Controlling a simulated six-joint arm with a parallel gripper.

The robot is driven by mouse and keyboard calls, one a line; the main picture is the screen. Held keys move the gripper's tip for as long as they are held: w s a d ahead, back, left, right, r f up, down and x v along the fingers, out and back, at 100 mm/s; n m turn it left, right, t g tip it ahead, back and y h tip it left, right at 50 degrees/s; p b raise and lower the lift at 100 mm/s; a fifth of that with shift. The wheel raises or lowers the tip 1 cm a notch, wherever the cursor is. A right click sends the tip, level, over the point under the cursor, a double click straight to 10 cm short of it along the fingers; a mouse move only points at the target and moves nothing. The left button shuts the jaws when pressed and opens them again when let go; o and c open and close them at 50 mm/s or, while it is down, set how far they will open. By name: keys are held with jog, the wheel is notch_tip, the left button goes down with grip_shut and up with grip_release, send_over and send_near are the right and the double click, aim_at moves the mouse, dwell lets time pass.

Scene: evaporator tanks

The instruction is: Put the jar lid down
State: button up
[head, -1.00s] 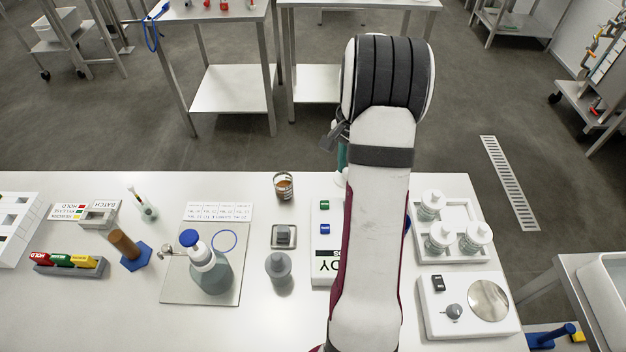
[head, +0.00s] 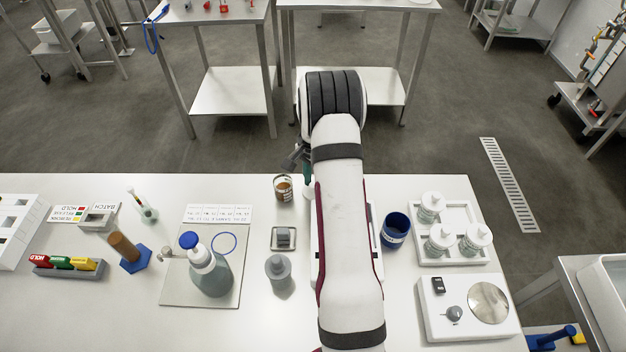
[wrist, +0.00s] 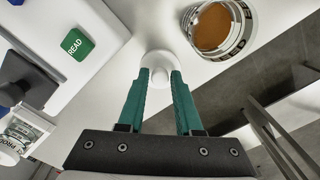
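My gripper (wrist: 161,78) has its teal fingers closed on the knob of a round white jar lid (wrist: 157,58). The lid is beside an open glass jar with brown contents (wrist: 214,27), to its left in the wrist view. In the head view the jar (head: 283,188) stands near the table's far edge, and the gripper is mostly hidden behind my arm just right of it. I cannot tell whether the lid touches the table.
A white panel with a green READY-type button (wrist: 77,44) lies left of the lid in the wrist view. A blue cup (head: 396,231) and a white rack (head: 457,256) of lidded jars stand right of my arm. A small grey-topped square dish (head: 284,238) is near the jar.

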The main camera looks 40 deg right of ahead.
jog(key=shift+o, duration=1.3)
notch_tip(320, 180, up, 12)
jog(key=s+a+r+n, duration=0.2)
jog(key=a+r, duration=0.2)
jog(key=a, duration=0.4)
jog(key=s+a+r+n, duration=0.2)
jog(key=a+r+n, duration=0.15)
jog(key=a, duration=0.45)
jog(key=s+a+n+y, duration=0.1)
jog(key=s+a+n, duration=0.6)
jog(key=s+a, duration=1)
jog(key=shift+s+r+y, duration=0.3)
jog(key=shift+s+y, duration=0.1)
jog(key=shift+s, duration=0.75)
jog(key=shift+a, duration=0.1)
